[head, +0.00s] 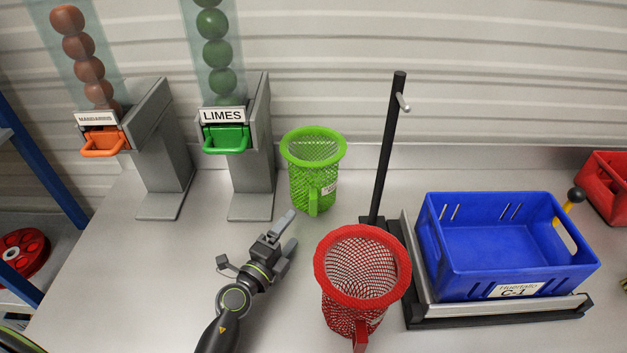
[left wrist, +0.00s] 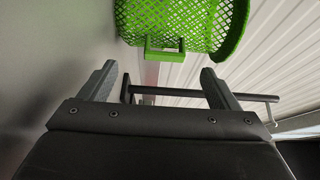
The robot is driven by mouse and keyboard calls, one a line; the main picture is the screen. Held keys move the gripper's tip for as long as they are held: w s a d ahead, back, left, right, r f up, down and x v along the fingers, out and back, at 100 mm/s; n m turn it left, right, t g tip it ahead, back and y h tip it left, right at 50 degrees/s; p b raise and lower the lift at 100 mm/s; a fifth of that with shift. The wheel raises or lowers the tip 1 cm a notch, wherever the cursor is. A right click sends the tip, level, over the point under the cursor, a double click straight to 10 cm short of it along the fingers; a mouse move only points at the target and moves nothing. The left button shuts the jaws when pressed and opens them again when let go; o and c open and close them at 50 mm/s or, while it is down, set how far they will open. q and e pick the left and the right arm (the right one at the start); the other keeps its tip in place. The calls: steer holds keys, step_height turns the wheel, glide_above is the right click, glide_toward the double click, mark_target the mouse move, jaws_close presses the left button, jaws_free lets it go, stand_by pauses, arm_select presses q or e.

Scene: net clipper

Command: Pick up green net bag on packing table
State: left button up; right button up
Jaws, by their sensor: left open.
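The green net bag (head: 313,172) stands upright on the packing table (head: 190,262), with its open rim up and a handle on its front side. In the left wrist view the green net bag (left wrist: 172,22) shows at the top, with its handle ahead of the fingers. My left gripper (head: 288,236) is open and empty, in front of and a little left of the bag, apart from it. Its two fingers also show in the left wrist view (left wrist: 160,82). My right gripper is not in view.
A red net bag (head: 335,308) stands right of my left gripper. A black post (head: 386,150) with a peg rises behind it. A blue crate (head: 505,285) sits on a scale at right. Mandarin (head: 158,130) and lime (head: 256,160) dispensers stand at back left.

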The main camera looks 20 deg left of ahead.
mark_target(313, 178)
arm_select(q)
steer(key=x, duration=0.3)
steer(key=shift+r+x, duration=0.15)
steer(key=shift+x, duration=1.15)
steer(key=shift+r+x, duration=0.2)
steer(key=shift+x, duration=1.15)
steer(key=shift+s+d, duration=0.1)
steer(key=shift+d, duration=0.1)
steer(key=shift+c, duration=0.2)
steer(key=c, duration=1)
steer(key=shift+p, duration=0.3)
